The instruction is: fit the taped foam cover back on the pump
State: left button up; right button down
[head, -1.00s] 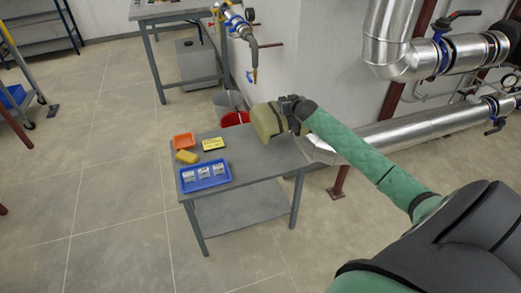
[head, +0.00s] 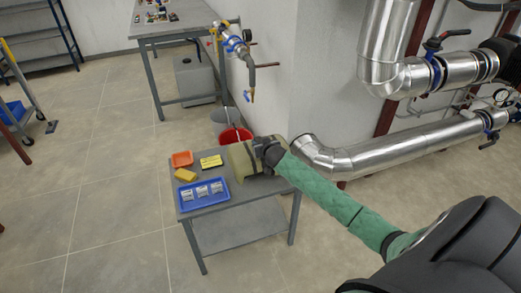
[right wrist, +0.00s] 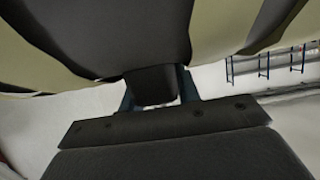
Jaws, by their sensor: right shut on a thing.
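The foam cover (head: 240,160) is a pale yellow-beige block with dark tape bands, at the right side of the small grey table. My right gripper (head: 268,152) is shut on it from the right. In the right wrist view the cover (right wrist: 225,25) fills the top of the picture, and a dark block on it sits between the fingers of my right gripper (right wrist: 158,92). I cannot tell whether the cover touches the tabletop or hangs just above it. My left gripper is not in view. I cannot make out the pump.
A red bucket (head: 236,134) stands behind. Silver pipes (head: 400,150) run at right.

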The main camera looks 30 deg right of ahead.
notch_tip(320, 180, down, 3)
jog(key=shift+f+p, duration=0.1)
jog(key=shift+p, duration=0.2)
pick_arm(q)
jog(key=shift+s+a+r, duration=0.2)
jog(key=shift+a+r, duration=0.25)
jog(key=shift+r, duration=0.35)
pick_arm(e)
jog(key=shift+f, duration=0.1)
jog(key=shift+f, duration=0.1)
jog(key=c, duration=1)
grip_release()
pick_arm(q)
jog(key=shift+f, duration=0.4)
pick_arm(e)
jog(key=shift+s, duration=0.25)
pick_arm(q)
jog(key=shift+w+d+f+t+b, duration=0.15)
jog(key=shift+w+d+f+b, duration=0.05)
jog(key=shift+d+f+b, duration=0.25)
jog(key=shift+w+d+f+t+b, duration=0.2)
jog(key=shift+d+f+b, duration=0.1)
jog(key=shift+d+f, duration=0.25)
pick_arm(e)
jog(key=v, duration=1.1)
jog(key=shift+s+a+r, duration=0.1)
jog(key=shift+s+r, duration=0.15)
